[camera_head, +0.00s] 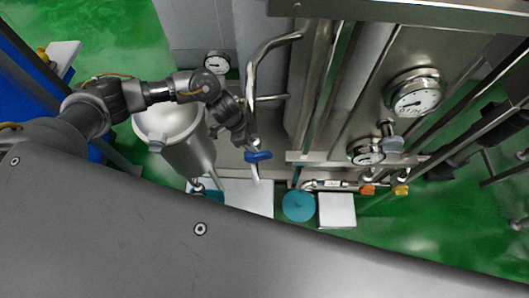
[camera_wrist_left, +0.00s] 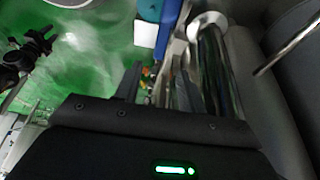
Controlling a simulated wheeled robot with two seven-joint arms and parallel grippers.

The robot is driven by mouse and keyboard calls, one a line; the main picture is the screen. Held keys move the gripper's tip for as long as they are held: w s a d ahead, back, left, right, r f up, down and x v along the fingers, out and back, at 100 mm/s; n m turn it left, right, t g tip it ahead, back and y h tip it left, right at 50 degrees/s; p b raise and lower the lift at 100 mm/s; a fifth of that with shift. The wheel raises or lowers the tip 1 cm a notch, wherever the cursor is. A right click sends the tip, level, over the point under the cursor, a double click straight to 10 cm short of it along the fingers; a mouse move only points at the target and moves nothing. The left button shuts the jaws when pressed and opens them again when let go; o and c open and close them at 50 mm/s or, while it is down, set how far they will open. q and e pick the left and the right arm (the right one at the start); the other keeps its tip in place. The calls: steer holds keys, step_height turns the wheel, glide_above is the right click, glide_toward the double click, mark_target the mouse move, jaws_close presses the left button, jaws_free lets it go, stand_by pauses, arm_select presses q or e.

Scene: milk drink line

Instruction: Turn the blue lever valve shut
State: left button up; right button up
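The blue lever valve (camera_head: 258,156) is on a steel pipe in the middle of the head view. Its blue handle (camera_wrist_left: 170,32) also shows in the left wrist view, long and narrow, beyond the fingers. My left gripper (camera_head: 247,141) is just above and left of the handle in the head view. In the left wrist view its two dark fingers (camera_wrist_left: 158,85) stand apart with a gap between them, so it looks open. I cannot tell whether a finger touches the handle. A dark shape behind pipes at the right may be my right arm; its fingers are not clear.
A steel vessel (camera_head: 185,150) stands left of the valve. A bent steel pipe (camera_head: 256,75) rises beside my left gripper. Pressure gauges (camera_head: 415,101) sit on steelwork at the right. A teal round object (camera_head: 298,206) and a white box (camera_head: 337,210) are below on the green floor.

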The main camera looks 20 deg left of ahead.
mark_target(264, 153)
arm_select(q)
steer(key=x, duration=1)
steer(key=shift+d+f, duration=0.25)
steer(key=shift+f, duration=0.05)
steer(key=shift+c, duration=0.3)
jaws_close()
